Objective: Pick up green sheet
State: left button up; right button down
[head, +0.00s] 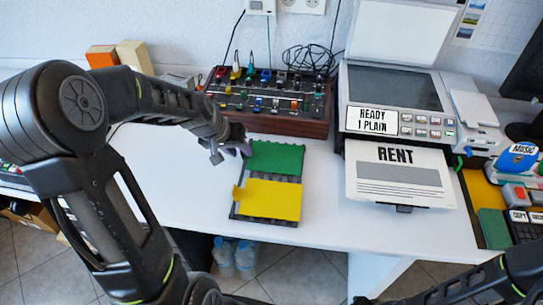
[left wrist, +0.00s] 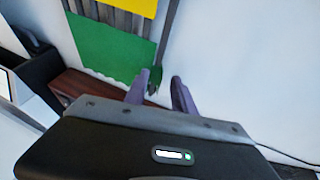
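The green sheet (head: 275,158) lies on a dark ridged tray (head: 236,208) on the white table, behind a yellow sheet (head: 272,199). In the left wrist view the green sheet (left wrist: 110,45) fills the upper left, with part of the yellow sheet (left wrist: 135,4) above it. My left gripper (head: 232,152) is at the green sheet's left edge. Its two fingers (left wrist: 158,83) are apart, with a small dark green tab at the sheet's corner between their tips. I cannot tell whether they touch it. Of my right arm only links show at the lower right; its gripper does not show.
A control panel with knobs (head: 270,118) stands just behind the tray. A printer (head: 392,88) with a RENT sheet (head: 400,176) is on the right. Orange (head: 101,57) and cream (head: 134,57) blocks stand at the back left. The table left of the tray is clear.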

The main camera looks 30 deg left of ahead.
dwell(0.5)
pick_arm(q)
grip_shut()
dwell(0.4)
